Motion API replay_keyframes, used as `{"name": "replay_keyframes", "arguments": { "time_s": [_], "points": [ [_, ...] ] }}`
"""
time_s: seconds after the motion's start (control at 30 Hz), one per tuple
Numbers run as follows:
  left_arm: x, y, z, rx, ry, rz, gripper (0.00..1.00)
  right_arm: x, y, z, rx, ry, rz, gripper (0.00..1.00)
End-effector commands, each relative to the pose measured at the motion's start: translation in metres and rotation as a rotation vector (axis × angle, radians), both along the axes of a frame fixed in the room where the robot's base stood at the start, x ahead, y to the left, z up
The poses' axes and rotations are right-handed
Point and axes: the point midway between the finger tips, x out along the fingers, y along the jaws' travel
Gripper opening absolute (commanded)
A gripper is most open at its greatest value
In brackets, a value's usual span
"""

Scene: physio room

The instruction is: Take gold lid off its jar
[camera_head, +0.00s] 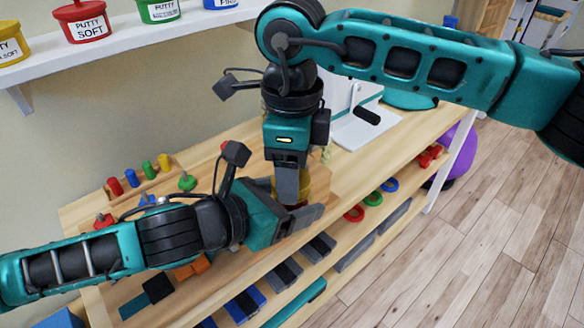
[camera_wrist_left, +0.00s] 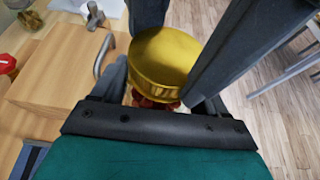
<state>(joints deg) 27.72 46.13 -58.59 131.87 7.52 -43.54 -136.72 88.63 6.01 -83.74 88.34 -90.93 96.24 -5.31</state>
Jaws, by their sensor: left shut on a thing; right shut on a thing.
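The gold lid (camera_wrist_left: 163,60) is a round, shiny disc with a ridged side, seen from above in the left wrist view. Beneath it a small part of the jar (camera_wrist_left: 150,101) shows, with red contents; most of it is hidden by the lid and fingers. My left gripper (camera_head: 304,213) comes in from the left and is shut around the jar, below the lid. My right gripper (camera_head: 289,192) points down from above and is shut on the lid, one finger on each side. Whether lid and jar still touch cannot be told.
Coloured rings and grey weights lie on the lower shelf. Putty tubs (camera_head: 81,20) stand on the wall shelf.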

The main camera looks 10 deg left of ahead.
Motion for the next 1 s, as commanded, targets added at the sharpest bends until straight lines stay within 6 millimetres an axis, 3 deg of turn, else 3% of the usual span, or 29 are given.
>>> {"name": "replay_keyframes", "arguments": {
  "time_s": [0.2, 1.0],
  "points": [
    [0.0008, 0.0017, -0.0007, 0.004, 0.000, 0.004, 0.00, 0.0024, -0.0028, -0.0001, -0.006, -0.002, 0.200, 0.22],
    [0.0004, 0.0009, -0.0002, 0.002, -0.001, 0.002, 0.00, 0.0023, -0.0022, 0.0044, -0.004, -0.002, 0.196, 0.22]
  ]
}}
